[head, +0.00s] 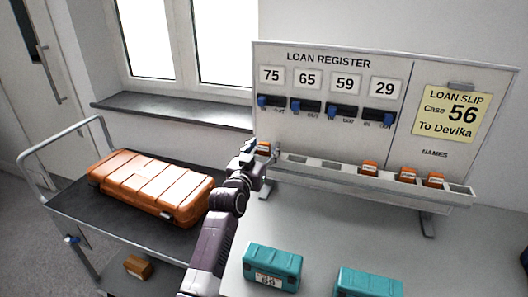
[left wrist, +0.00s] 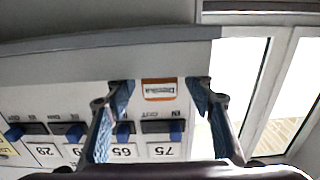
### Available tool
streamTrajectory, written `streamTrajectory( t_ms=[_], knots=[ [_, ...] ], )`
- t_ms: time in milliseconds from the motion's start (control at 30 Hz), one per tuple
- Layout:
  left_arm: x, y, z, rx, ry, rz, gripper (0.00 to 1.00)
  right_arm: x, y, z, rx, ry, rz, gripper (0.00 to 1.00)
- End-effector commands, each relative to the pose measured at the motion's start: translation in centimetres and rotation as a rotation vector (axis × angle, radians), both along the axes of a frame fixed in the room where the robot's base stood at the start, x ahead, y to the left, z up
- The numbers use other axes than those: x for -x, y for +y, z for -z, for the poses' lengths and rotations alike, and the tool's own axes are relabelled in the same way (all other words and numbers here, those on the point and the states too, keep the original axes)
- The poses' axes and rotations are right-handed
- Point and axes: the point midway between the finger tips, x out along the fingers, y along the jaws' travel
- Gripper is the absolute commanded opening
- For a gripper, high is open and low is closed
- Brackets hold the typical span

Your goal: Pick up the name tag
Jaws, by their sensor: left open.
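An orange name tag with a white label (head: 264,148) sits at the left end of the grey trough below the register board. In the left wrist view the tag (left wrist: 160,89) shows upside down between my fingers, its small lettering too blurred to read surely. My left gripper (head: 257,154) is open at this end of the trough, its fingers on either side of the tag with gaps visible. In the head view the gripper partly hides the tag. My right gripper is not in view.
More orange tags (head: 407,174) stand farther right in the trough (head: 322,164). The board (head: 330,80) has numbers, blue sliders and a yellow slip (head: 450,114) reading case 56, to Devika. Teal cases (head: 272,268) lie on the table; an orange case (head: 150,185) lies on a cart.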

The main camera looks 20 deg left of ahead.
Motion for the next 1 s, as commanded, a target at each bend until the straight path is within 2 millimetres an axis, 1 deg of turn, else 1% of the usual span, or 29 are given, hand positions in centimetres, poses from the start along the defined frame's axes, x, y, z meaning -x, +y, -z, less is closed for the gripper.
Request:
streamTrajectory(
  t_ms=[133, 500, 533, 800, 867, 1000],
  knots=[
    [0.0, 0.0, 0.0, 0.000, 0.000, 0.000, 0.49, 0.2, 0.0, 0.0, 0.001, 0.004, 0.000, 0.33],
    [0.0, 0.0, 0.0, 0.000, 0.000, 0.000, 0.09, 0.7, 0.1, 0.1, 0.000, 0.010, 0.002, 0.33],
    [0.0, 0.0, 0.0, 0.000, 0.000, 0.000, 0.07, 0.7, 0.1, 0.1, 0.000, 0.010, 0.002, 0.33],
    [0.0, 0.0, -0.2, 0.000, -0.001, 0.000, 0.07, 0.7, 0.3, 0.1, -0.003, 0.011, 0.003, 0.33],
    [0.0, 0.0, -0.5, 0.000, -0.002, 0.000, 0.07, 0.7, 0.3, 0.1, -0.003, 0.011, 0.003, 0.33],
    [0.0, -0.1, -1.8, 0.001, -0.004, 0.001, 0.07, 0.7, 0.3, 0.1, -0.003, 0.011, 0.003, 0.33]
  ],
)
